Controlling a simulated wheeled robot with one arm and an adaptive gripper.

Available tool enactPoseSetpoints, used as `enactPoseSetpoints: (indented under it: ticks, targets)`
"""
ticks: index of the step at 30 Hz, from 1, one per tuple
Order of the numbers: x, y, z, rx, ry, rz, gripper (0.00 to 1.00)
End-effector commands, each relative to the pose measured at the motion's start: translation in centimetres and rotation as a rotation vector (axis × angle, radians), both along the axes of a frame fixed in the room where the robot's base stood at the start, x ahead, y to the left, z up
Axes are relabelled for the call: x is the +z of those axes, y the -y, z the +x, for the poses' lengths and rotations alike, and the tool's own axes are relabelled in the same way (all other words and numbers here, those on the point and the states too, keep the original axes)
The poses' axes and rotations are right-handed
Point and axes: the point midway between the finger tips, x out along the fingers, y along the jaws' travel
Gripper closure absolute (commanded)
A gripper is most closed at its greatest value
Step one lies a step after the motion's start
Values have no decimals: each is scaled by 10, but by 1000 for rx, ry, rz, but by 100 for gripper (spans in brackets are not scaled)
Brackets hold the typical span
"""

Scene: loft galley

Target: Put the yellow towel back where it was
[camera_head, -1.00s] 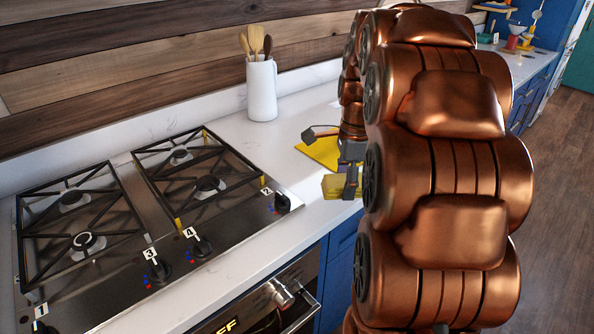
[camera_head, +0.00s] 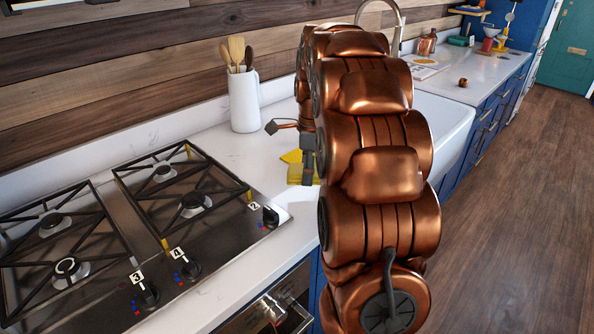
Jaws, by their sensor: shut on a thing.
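The yellow towel (camera_head: 291,156) is at the right part of the white counter, to the right of the stove. Part of it shows left of my gripper and a lower part hangs just below. My gripper (camera_head: 307,172) is shut on the towel. My copper-coloured arm hides the right side of the towel and much of the gripper. I cannot tell whether the towel touches the counter.
The gas stove (camera_head: 135,225) with numbered knobs fills the left. A white utensil crock (camera_head: 244,102) stands at the counter's back by the wall. The white sink (camera_head: 447,125) lies beyond my arm. The wooden floor (camera_head: 520,230) on the right is clear.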

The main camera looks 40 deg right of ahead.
Motion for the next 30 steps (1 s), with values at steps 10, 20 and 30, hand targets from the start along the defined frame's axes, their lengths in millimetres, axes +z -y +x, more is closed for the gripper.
enactPoseSetpoints:
  ticks: [10,20,30]
  targets:
    - [-3,4,41,0,0,0,78]
    - [-14,4,46,0,-1,1,78]
    - [-39,4,46,0,0,0,78]
